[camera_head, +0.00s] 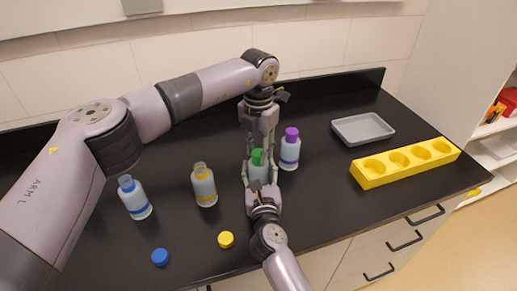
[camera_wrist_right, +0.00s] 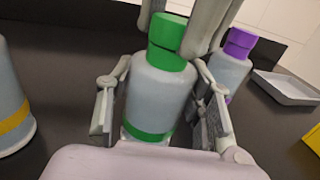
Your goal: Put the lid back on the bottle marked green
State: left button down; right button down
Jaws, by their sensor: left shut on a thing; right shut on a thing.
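The green-marked bottle (camera_head: 257,172) stands upright on the black counter; it also shows in the right wrist view (camera_wrist_right: 158,95), with a green band near its base. My right gripper (camera_wrist_right: 160,115) is shut on its body, one finger on each side. The green lid (camera_wrist_right: 169,40) is at the top of the bottle, in line with it; I cannot tell how far down it sits. My left gripper (camera_head: 259,148) comes from above, its fingers shut on the green lid.
A purple-lidded bottle (camera_head: 290,150) stands close behind to the right. Bottles with yellow (camera_head: 204,187) and blue (camera_head: 134,199) bands stand lidless at left. A yellow lid (camera_head: 226,239) and blue lid (camera_head: 160,257) lie in front. A grey tray (camera_head: 342,136) and yellow rack (camera_head: 368,182) are at right.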

pick_arm(q)
jog(key=m, duration=0.3)
jog(key=shift+m, duration=0.3)
jog(key=c, duration=1.1)
grip_release()
notch_tip(320, 180, up, 12)
pick_arm(e)
jog(key=c, duration=0.7)
grip_release()
